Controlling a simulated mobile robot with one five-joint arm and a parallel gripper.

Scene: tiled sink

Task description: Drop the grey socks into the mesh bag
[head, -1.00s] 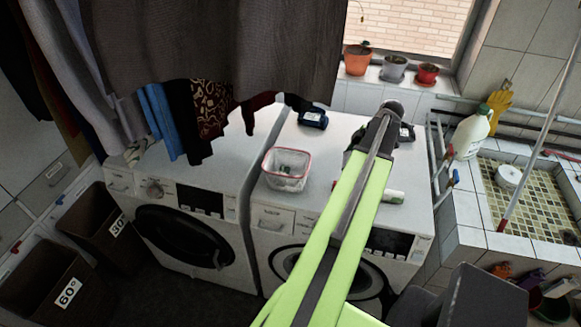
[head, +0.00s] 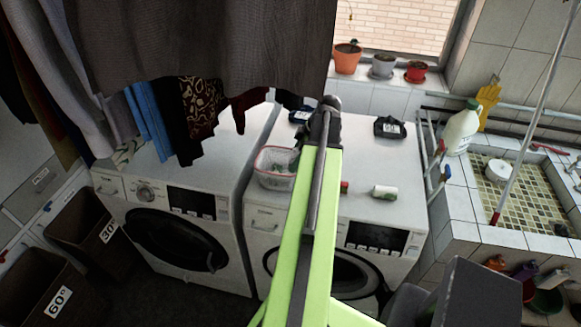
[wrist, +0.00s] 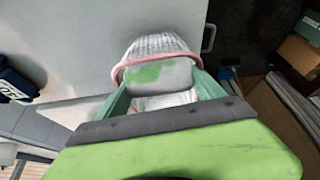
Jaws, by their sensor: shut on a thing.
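The mesh bag (head: 268,178) is a small white open container with a pink-red rim, upright on the right-hand washing machine. My gripper (head: 299,155) is at the right side of the bag, and my arm covers part of that side. In the wrist view, my gripper (wrist: 160,92) is shut on the grey socks (wrist: 178,76), a pale grey bundle with a green patch between the green fingers. There the socks lie within the outline of the bag's rim, with the white mesh (wrist: 157,43) beyond. I cannot tell how high above the bag's floor they are.
Dark labelled bundles lie on the machine top, one behind the bag (head: 301,116) and one to the right (head: 389,127). A white-and-green cylinder (head: 384,192) lies right of my arm. Hanging clothes (head: 200,110) droop at left. A tiled sink (head: 525,195) is at right.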

